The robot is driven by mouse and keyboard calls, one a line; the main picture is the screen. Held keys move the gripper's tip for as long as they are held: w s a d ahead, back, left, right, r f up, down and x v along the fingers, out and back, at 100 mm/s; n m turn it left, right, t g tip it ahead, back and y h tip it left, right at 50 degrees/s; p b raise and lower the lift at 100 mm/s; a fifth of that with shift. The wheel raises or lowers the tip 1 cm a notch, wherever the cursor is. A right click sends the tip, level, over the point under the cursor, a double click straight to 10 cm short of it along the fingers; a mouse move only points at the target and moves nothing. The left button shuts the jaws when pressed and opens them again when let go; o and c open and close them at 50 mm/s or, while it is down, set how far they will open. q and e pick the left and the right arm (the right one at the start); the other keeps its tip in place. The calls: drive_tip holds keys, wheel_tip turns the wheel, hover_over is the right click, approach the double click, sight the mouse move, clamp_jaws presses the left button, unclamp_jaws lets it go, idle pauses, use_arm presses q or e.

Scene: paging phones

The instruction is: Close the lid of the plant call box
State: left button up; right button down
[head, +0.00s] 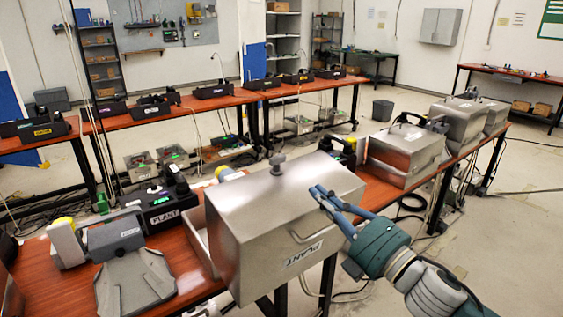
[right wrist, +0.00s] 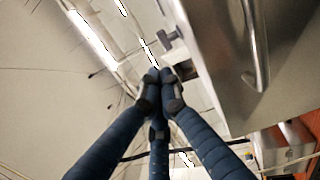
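The plant call box is a brushed-metal box on the wooden table in the middle of the head view. Its large lid (head: 285,200) has a bar handle and a PLANT label on its front and a knob on top. The lid sits tilted over a low metal base (head: 198,245), whose wall shows at its left. My right gripper (head: 318,192) is at the lid's right upper edge. In the right wrist view the fingers (right wrist: 161,88) are together with nothing between them, beside the metal face and handle. Whether they touch the lid is unclear.
A black PLANT phone unit (head: 160,205) and a grey plate (head: 135,282) are left of the box. More metal call boxes (head: 405,150) stand behind it at right. Loose cables hang by the table edge. Open floor (head: 510,235) lies to the right.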

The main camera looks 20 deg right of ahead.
drive_tip(key=p, duration=0.5)
approach(275, 156)
drive_tip(key=x, duration=0.4)
drive_tip(key=shift+w+a+r, duration=0.2)
drive_tip(key=shift+w+r, duration=0.05)
drive_tip(key=shift+r, duration=0.15)
drive_tip(key=shift+w+a, duration=0.25)
drive_tip(key=shift+w, duration=0.3)
drive_tip(key=shift+g, duration=0.5)
drive_tip(key=w+p, duration=0.1)
drive_tip(key=p, duration=0.1)
drive_tip(key=w+r+p, duration=0.1)
drive_tip(key=p, duration=0.1)
drive_tip(key=w+a+r+p, duration=0.1)
drive_tip(key=p, duration=0.2)
drive_tip(key=shift+w, duration=0.15)
drive_tip(key=shift+w+a+f+h+p, duration=0.15)
drive_tip(key=shift+w+a+h+p, duration=0.05)
drive_tip(key=shift+w+h+p, duration=0.15)
drive_tip(key=shift+f, duration=0.1)
drive_tip(key=shift+d, duration=0.1)
